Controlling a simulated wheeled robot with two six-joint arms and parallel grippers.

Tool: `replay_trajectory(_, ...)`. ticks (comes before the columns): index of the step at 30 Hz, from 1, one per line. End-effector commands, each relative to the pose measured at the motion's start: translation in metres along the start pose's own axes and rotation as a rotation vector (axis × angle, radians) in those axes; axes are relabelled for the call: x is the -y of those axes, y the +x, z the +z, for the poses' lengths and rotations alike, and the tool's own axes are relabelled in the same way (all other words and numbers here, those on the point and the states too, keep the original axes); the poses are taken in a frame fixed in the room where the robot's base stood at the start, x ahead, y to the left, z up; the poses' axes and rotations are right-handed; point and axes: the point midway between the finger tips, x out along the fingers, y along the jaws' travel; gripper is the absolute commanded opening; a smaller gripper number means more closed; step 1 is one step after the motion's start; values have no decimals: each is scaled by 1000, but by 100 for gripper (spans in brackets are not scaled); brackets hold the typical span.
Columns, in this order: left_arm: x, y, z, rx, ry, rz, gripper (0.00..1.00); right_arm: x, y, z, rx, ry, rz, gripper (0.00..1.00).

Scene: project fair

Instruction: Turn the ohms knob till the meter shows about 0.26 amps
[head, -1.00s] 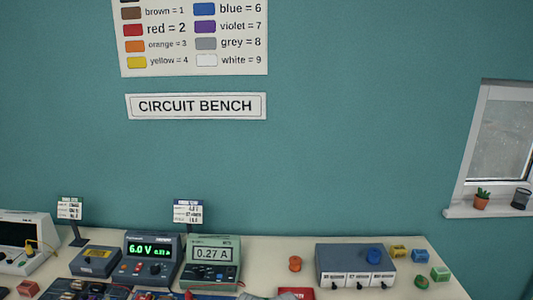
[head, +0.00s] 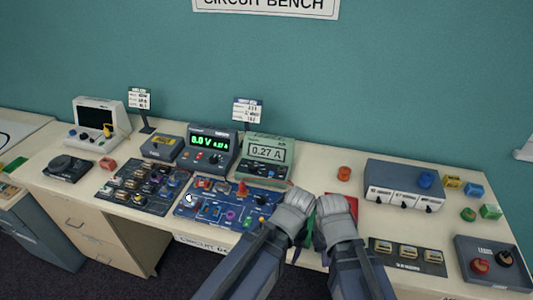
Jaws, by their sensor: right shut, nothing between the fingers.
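The green meter (head: 268,171) stands at the back of the bench and its display reads 0.27 A. The blue circuit board (head: 213,213) lies in front of it, with several small parts and coloured knobs on it. I cannot tell which of these is the ohms knob; no label there is readable. My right gripper (head: 335,214) is shut and empty, over the bench to the right of the board. My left gripper (head: 294,208) is close beside it, near the board's right end. Its fingertips are not clear, and the arms hide part of the bench front.
The power supply (head: 206,164) with green digits stands left of the meter. A dark parts board (head: 142,187) lies left of the blue board. A grey box (head: 386,176), a dark tray (head: 468,248) and several coloured blocks occupy the right. An orange knob (head: 344,172) sits behind my grippers.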

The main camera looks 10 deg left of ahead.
Motion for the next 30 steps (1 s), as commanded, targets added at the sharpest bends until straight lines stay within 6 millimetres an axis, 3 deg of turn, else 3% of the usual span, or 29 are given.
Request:
replay_trajectory(5,4,-1,-9,-1,-14,3,71,0,-1,0,0,0,0,0)
replay_trajectory(8,28,-4,-48,-5,-80,20,71,0,-4,0,0,0,0,0)
replay_trajectory(12,91,-6,-118,-14,-226,56,71,-1,-9,0,0,0,0,0)
replay_trajectory(15,139,-6,-153,-23,-321,78,71,-1,-11,1,0,0,0,0)
replay_trajectory(18,177,-5,-175,-30,-389,95,71,-1,-13,1,0,-1,0,0)
replay_trajectory(22,203,-4,-185,-35,-435,105,71,-1,-14,1,0,-1,0,0)
replay_trajectory(30,205,0,-184,-37,-441,107,71,-1,-10,1,0,0,0,0)
